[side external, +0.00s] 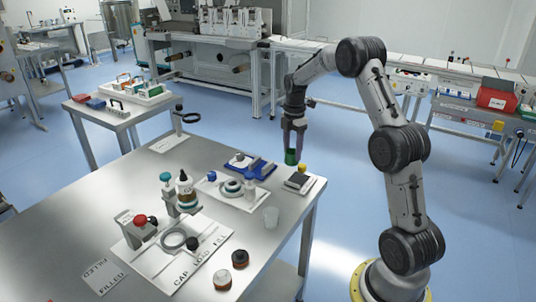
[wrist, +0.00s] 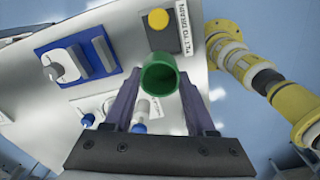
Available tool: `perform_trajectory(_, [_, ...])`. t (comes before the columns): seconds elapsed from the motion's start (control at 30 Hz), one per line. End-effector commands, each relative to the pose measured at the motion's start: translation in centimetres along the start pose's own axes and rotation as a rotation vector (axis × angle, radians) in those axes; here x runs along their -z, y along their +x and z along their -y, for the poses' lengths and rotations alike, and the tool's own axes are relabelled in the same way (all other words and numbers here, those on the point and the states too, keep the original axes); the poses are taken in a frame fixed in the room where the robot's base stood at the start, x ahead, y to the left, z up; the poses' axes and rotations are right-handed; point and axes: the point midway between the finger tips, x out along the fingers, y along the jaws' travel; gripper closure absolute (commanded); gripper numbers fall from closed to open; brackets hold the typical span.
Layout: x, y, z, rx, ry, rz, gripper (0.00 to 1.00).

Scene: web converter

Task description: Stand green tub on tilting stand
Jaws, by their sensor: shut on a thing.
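The green tub (side external: 291,157) is held between the fingers of my gripper (side external: 293,146), above the right back corner of the metal table. In the wrist view the round open mouth of the tub (wrist: 160,74) faces the camera, and the two fingers of my gripper (wrist: 159,84) close on its sides. A blue base with a grey-white cradle (side external: 250,168) lies left of the tub; it also shows in the wrist view (wrist: 70,62). A small dark pad with a yellow knob (side external: 299,180) is below the tub. I cannot tell for certain which is the tilting stand.
A printed label (wrist: 185,30) lies beside the dark pad. A translucent cup (side external: 271,217) stands at the table's right edge.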

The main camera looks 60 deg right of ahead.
Motion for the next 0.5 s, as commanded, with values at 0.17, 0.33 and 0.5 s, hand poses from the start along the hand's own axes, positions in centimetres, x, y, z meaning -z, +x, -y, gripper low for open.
perform_trajectory(0.17, [-1.9, 0.3, 0.6, 0.005, 0.042, -0.001, 0.96])
perform_trajectory(0.33, [-2.0, 1.1, 0.7, 0.008, 0.044, -0.002, 0.96])
perform_trajectory(0.5, [-1.9, 2.6, 0.8, 0.009, 0.043, -0.002, 0.96])
